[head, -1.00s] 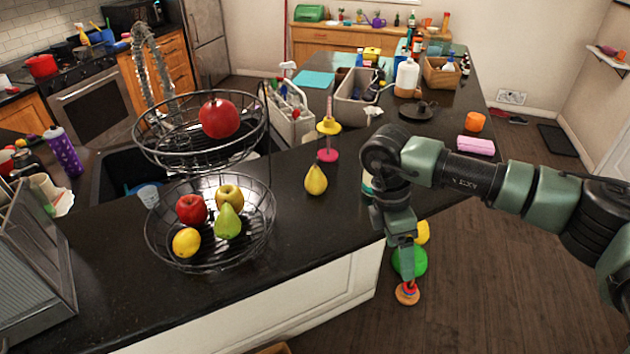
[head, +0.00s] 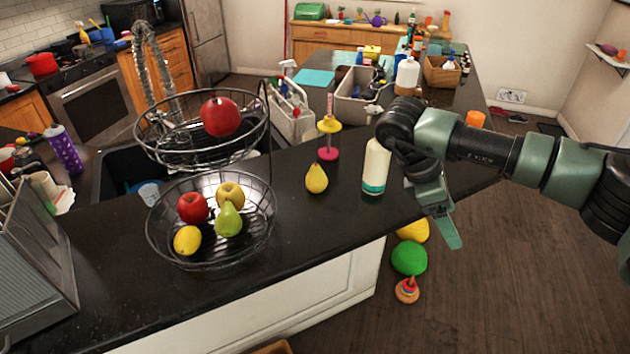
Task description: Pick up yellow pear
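The yellow pear (head: 316,179) stands upright on the dark counter, to the right of the wire fruit basket. My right gripper (head: 447,238) hangs past the counter's front edge, to the right of the pear and apart from it. It points downward and is seen from the side, so whether its fingers are apart cannot be told; nothing shows in it. My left gripper is not in view.
A cream bottle (head: 376,168) stands between the pear and my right arm. A yellow and pink stand (head: 328,140) is behind the pear. The two-tier wire basket (head: 160,239) holds several fruits at left. The counter in front of the pear is clear.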

